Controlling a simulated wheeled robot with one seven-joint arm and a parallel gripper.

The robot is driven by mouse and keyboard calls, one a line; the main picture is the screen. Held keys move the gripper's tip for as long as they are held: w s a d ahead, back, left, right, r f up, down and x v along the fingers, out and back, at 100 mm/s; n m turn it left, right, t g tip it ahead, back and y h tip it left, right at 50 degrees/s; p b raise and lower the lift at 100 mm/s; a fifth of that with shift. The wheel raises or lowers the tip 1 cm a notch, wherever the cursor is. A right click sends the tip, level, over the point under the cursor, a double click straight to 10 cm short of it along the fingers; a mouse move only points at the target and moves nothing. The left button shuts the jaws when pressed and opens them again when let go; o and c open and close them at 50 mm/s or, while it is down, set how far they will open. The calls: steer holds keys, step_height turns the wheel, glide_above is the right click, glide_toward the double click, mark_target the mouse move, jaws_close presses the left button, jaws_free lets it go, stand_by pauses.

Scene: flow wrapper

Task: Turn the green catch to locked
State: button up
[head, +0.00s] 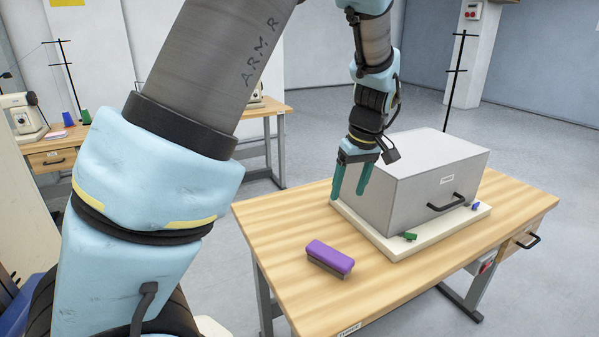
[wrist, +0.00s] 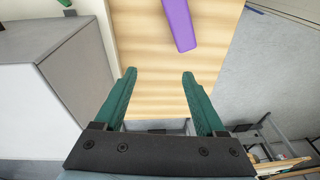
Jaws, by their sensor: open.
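The green catch (head: 410,237) sits on the front edge of the pale base under the grey box (head: 420,190), near the box's front left corner. It also shows at the top left edge of the wrist view (wrist: 66,3), mostly cut off. Whether it is turned to locked is too small to tell. My gripper (head: 348,194) is open and empty, pointing down beside the left side of the box, apart from the catch. Its two teal fingers (wrist: 160,80) show the bare wooden table between them.
A purple-topped brush (head: 330,257) lies on the wooden table (head: 385,294) left of the base. A blue catch (head: 476,205) is at the base's front right. The box has a black handle (head: 446,203).

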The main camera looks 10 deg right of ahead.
steer(key=w+a+r+p, duration=0.1)
steer(key=a, duration=0.4)
steer(key=w+a+r+p, duration=0.1)
steer(key=a, duration=0.5)
steer(key=shift+w+r+m+g+h, duration=0.25)
steer(key=shift+r+m+g+h, duration=0.05)
steer(key=shift+r+m+g, duration=0.1)
